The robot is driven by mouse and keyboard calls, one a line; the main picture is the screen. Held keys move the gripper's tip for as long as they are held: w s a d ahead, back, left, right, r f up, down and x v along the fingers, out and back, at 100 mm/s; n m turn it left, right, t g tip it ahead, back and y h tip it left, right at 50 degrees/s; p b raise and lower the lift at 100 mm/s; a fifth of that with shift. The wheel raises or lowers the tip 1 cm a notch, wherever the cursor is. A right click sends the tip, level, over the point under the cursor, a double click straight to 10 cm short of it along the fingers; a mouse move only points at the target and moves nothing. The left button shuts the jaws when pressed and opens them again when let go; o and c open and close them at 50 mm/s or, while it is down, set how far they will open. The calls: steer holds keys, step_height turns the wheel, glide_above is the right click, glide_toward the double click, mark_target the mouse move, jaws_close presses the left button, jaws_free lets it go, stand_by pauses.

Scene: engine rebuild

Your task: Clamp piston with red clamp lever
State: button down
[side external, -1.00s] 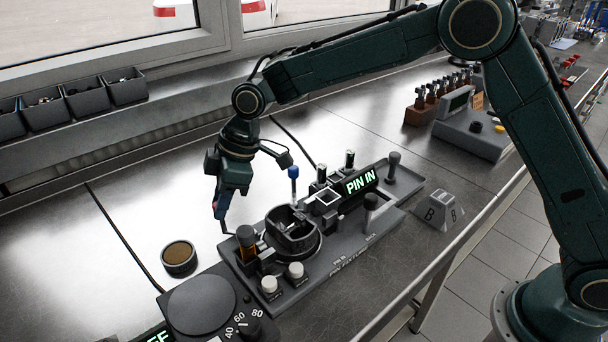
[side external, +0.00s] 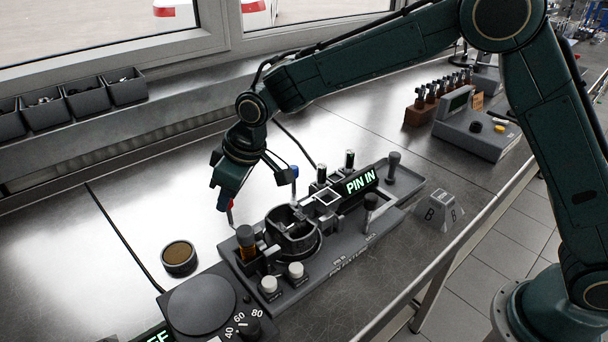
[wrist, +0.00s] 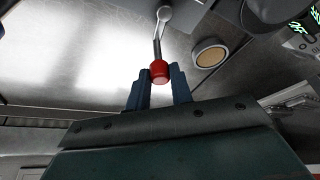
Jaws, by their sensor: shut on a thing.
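The red clamp lever's knob (wrist: 160,71) sits between my two fingertips in the wrist view, with its metal rod (wrist: 157,46) running away to a rounded end. In the side view, my gripper (side external: 224,203) is shut on the red knob (side external: 230,206), at the left end of the pin fixture. The lever stands nearly upright there, and its lower end is partly hidden behind an orange-and-black cylinder. The dark piston (side external: 292,236) sits in the fixture's round holder, right of the lever. My gripper is apart from the piston.
The grey fixture (side external: 345,253) also carries a blue-knobbed lever (side external: 294,178), a lit "PIN IN" display (side external: 361,181) and two pale knobs in front. A round brown-topped puck (side external: 179,257) lies to the left.

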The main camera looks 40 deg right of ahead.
steer(key=d+m+h, duration=0.1)
steer(key=m, duration=0.2)
steer(key=d+m+h, duration=0.1)
steer(key=m, duration=0.2)
steer(key=s+d+m+h, duration=0.1)
steer(key=m, duration=0.3)
steer(key=shift+t+h, duration=0.3)
steer(key=shift+t, duration=0.1)
steer(key=c, duration=1.3)
jaws_free()
steer(key=shift+o, duration=0.2)
steer(key=shift+r, duration=0.1)
steer(key=v, duration=1.3)
steer(key=shift+r, duration=0.35)
